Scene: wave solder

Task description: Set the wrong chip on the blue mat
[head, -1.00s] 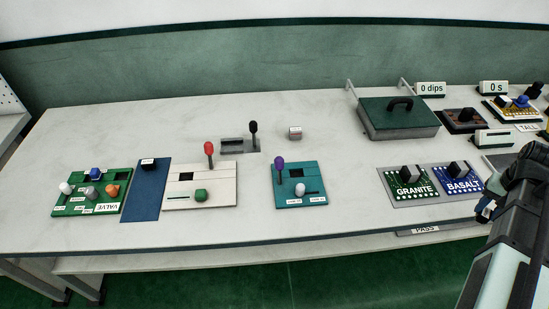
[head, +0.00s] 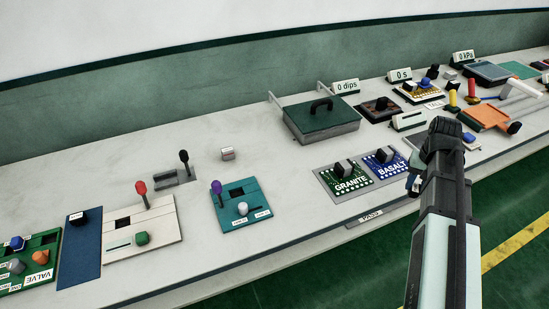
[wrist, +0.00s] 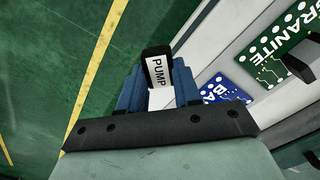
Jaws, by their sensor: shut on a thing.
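The blue mat (head: 81,250) lies at the left of the bench between the green VALVE board (head: 42,262) and a cream board (head: 160,228). A small black piece (head: 80,218) with a pale label sits near the mat's far end. My gripper (head: 413,182) is far to the right of the mat, by the bench's front edge. In the wrist view my gripper (wrist: 158,90) is shut on a black piece labelled PUMP (wrist: 157,67). I cannot make out the held piece in the head view.
GRANITE (head: 341,188) and BASALT (head: 388,168) boards lie left of my gripper. A teal board (head: 240,207) with a purple lever stands between them and the cream board. A green-lidded box (head: 320,118) is behind. Bare bench lies between teal and GRANITE boards.

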